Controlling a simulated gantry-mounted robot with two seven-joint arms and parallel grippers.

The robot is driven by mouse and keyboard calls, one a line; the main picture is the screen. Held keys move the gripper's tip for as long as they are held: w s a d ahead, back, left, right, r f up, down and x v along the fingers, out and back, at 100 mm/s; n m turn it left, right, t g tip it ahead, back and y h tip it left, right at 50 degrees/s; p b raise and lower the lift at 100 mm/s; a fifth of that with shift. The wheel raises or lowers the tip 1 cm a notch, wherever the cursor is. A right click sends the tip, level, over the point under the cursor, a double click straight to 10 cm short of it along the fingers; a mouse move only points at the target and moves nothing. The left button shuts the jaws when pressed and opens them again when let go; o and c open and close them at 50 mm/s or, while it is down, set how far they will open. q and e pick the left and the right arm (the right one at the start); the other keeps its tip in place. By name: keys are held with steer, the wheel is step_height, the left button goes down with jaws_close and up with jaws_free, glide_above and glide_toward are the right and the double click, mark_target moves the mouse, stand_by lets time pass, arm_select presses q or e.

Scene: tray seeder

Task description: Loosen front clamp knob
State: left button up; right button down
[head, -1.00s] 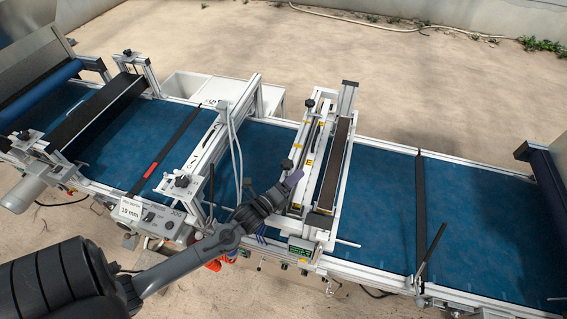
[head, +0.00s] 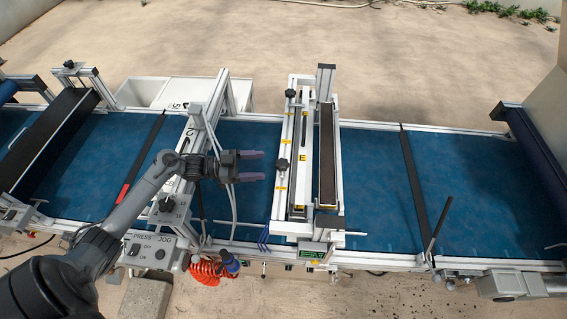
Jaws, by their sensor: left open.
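A second black knob (head: 290,93) sits farther back on the same frame. My right gripper is not in view.
The blue belt (head: 376,190) runs left to right under the frames. A white portal (head: 207,125) with a cable stands beneath my left wrist. A control box (head: 152,250), a coiled orange hose (head: 207,270) and a small green display (head: 313,252) line the front edge.

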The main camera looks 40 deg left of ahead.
mark_target(283, 162)
arm_select(q)
steer(key=shift+n+h, duration=0.3)
steer(key=shift+n, duration=0.1)
steer(key=p+x, duration=0.2)
steer(key=x, duration=0.6)
steer(key=shift+w+d, duration=0.15)
steer(key=shift+w, duration=0.1)
steer(key=shift+x, duration=0.8)
steer(key=shift+f, duration=0.15)
steer(key=shift+c, duration=0.4)
